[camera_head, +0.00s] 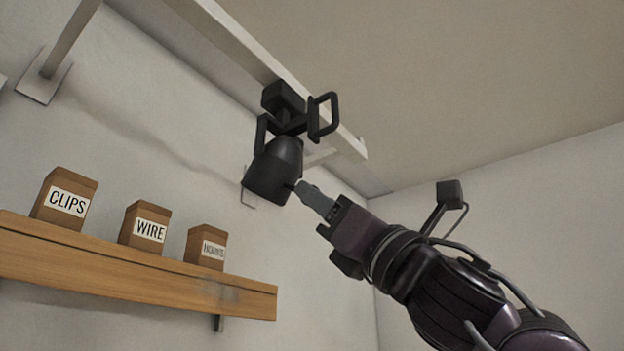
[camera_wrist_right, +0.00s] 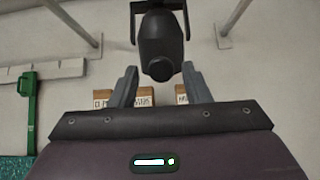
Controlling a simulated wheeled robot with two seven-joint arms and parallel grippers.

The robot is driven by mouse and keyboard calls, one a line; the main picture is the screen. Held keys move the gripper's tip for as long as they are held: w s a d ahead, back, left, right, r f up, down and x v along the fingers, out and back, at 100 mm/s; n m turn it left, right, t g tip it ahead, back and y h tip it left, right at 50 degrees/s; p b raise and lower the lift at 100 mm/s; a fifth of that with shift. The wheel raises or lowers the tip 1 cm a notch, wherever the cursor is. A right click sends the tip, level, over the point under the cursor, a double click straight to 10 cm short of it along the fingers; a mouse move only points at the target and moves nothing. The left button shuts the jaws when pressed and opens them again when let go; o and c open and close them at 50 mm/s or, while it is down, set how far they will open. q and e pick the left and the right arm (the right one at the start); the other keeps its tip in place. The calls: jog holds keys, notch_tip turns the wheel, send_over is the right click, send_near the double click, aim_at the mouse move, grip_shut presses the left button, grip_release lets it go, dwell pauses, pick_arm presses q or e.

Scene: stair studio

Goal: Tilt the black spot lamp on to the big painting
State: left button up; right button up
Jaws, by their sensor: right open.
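The black spot lamp (camera_head: 275,170) hangs from a pale rail near the ceiling, in a black yoke with a loop-shaped handle (camera_head: 323,116). Its head points down and slightly left in the head view. My right gripper (camera_head: 312,194) is at the lamp head's lower right side. In the right wrist view the lamp head (camera_wrist_right: 161,45) is just beyond and between the two spread fingers (camera_wrist_right: 160,85), with nothing held. Whether a fingertip touches the lamp, I cannot tell. The big painting is not in view. My left gripper is not in view.
A wooden shelf (camera_head: 130,268) on the left wall carries boxes labelled CLIPS (camera_head: 66,198), WIRE (camera_head: 145,226) and a third box (camera_head: 206,247). The pale rail (camera_head: 240,45) runs overhead on wall brackets. A green object (camera_wrist_right: 30,105) shows at the wrist view's left. Air right of the lamp is clear.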

aim_at(281, 175)
jog(key=p+x, duration=0.1)
jog(key=x, duration=0.2)
jog(key=shift+w+a, duration=0.15)
jog(key=shift+a, duration=0.05)
jog(key=shift+d, duration=0.15)
jog(key=shift+c, duration=0.3)
grip_shut()
